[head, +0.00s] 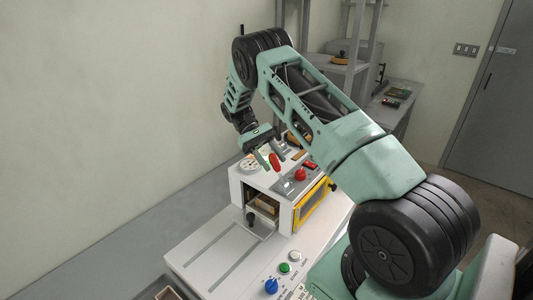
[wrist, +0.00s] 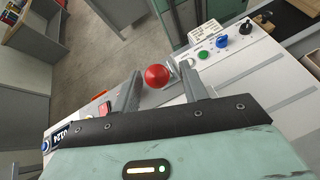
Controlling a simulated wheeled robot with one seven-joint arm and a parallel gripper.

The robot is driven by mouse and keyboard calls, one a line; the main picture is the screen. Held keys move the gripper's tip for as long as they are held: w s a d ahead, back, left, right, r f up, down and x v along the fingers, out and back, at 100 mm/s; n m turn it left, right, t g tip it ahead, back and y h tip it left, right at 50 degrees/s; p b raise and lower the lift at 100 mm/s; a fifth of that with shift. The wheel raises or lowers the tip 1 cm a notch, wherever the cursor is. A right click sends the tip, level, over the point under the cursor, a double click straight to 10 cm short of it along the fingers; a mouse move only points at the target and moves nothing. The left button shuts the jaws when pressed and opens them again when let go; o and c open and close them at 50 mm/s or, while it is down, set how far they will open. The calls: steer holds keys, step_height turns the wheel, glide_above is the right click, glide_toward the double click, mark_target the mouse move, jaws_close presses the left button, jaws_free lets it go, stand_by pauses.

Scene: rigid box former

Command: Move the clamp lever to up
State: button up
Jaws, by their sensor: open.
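The clamp lever's red grip (head: 274,161) shows above the top of the white machine (head: 246,187) in the head view, beside a grey plate. In the wrist view the red knob (wrist: 157,76) looks round, seen end-on. My gripper (head: 271,157) is open and points down at the lever, with one finger on each side of the red grip. The wrist view shows my gripper (wrist: 160,71) with the knob between its fingertips, nearer the left finger. I cannot tell whether either finger touches it. The lever's lower part and pivot are mostly hidden.
A red button (head: 300,174) stands close to the right of the lever. The machine has a yellow-framed window (head: 312,203) and an open front bay. Blue (head: 271,286) and green (head: 284,268) controls sit on the white bench front. A wall stands behind at left.

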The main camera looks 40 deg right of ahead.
steer(key=p+v, duration=0.1)
steer(key=v, duration=0.5)
steer(key=shift+w+r, duration=0.15)
steer(key=shift+w, duration=0.2)
steer(key=shift+a, duration=0.1)
